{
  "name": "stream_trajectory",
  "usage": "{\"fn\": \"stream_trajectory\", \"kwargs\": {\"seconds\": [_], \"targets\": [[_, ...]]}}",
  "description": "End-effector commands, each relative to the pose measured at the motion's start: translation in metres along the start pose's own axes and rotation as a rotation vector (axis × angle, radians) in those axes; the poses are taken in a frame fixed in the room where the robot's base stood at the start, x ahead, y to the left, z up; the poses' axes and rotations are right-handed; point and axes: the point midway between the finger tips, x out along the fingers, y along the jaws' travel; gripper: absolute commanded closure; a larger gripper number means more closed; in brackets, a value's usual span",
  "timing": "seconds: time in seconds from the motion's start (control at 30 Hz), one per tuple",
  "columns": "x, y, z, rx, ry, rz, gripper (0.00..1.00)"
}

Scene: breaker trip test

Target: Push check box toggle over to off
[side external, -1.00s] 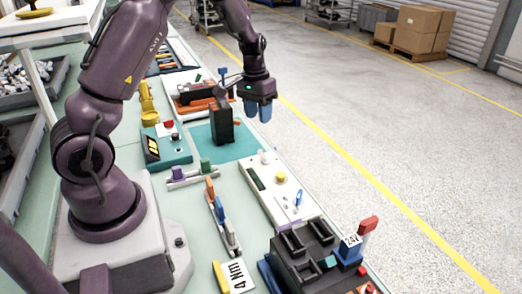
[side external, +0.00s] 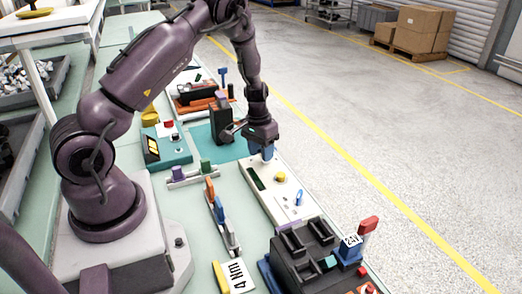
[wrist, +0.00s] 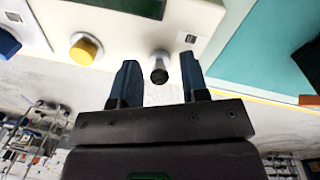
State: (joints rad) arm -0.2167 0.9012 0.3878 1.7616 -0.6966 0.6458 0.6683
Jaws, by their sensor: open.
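The check box (side external: 278,203) is a white panel on the bench, with a dark display window (wrist: 125,4), a yellow knob (side external: 280,176) and a blue lever (side external: 299,197). A short toggle (wrist: 159,67) with a dark round end sticks out near its far end. My gripper (side external: 267,153) is over that far end. In the wrist view my gripper (wrist: 160,82) is open, with one blue finger on each side of the toggle. I cannot tell whether either finger touches it. My gripper hides the toggle in the side view.
A teal mat (side external: 203,140) with a black block (side external: 221,124) lies beyond the box. A black tray unit (side external: 305,255) with a red-topped post stands nearer. A rail with coloured clips (side external: 222,215) lies to the left. Right of the bench is open floor.

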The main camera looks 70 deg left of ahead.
Motion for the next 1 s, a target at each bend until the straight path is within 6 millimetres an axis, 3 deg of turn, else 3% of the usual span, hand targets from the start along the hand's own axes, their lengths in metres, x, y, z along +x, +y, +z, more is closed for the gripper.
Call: {"fn": "stream_trajectory", "kwargs": {"seconds": [0.03, 0.2, 0.63, 1.0], "targets": [[0.000, 0.000, 0.000, 0.000, 0.000, 0.000, 0.66], [0.000, 0.000, 0.000, 0.000, 0.000, 0.000, 1.00], [-0.001, 0.002, -0.003, -0.004, -0.063, -0.027, 1.00], [-0.002, 0.006, -0.016, -0.028, -0.327, -0.138, 1.00]]}}
